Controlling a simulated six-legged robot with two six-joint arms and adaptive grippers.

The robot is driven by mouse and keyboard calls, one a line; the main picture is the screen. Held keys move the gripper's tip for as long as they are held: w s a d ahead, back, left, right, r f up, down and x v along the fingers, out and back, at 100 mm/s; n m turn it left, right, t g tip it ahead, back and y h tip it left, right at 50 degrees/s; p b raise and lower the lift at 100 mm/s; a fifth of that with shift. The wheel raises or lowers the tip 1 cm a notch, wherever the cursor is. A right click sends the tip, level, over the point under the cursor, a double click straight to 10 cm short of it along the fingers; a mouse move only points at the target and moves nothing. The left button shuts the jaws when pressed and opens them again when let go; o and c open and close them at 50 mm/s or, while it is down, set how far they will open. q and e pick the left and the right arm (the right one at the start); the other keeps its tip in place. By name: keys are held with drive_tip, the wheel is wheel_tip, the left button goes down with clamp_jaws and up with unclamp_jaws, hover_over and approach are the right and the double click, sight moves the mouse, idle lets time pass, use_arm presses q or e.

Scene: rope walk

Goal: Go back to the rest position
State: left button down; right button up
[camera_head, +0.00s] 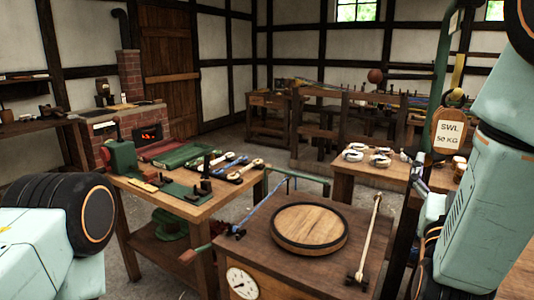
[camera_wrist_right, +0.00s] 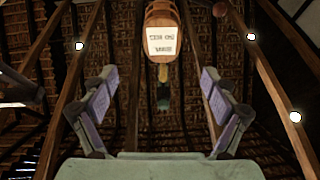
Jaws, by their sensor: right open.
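My right gripper (camera_head: 420,172) shows at the right of the head view, partly hidden behind my own pale green arm. In the right wrist view my right gripper (camera_wrist_right: 158,92) has its two fingers spread wide apart with nothing between them. It points up toward the roof timbers. Part of my left arm (camera_head: 40,240) shows at the lower left of the head view. The left gripper itself is out of the picture.
A wooden stand with a round board (camera_head: 309,228) and dial (camera_head: 242,283) is in front. A workbench (camera_head: 190,208) with tools stands left. A sign reading SWL 50 KG (camera_head: 450,129) hangs near my right arm; a labelled block (camera_wrist_right: 162,38) hangs above the right gripper.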

sight(452, 132)
drive_tip(key=x, duration=1.1)
drive_tip(key=shift+w+r, duration=0.1)
drive_tip(key=shift+r, duration=0.05)
drive_tip(key=s+a+r, duration=0.1)
drive_tip(key=s+a, duration=0.3)
drive_tip(key=s, duration=0.5)
drive_tip(key=shift+a+r+p, duration=0.35)
drive_tip(key=shift+a, duration=0.05)
drive_tip(key=shift+w+f, duration=0.1)
drive_tip(key=shift+w, duration=0.05)
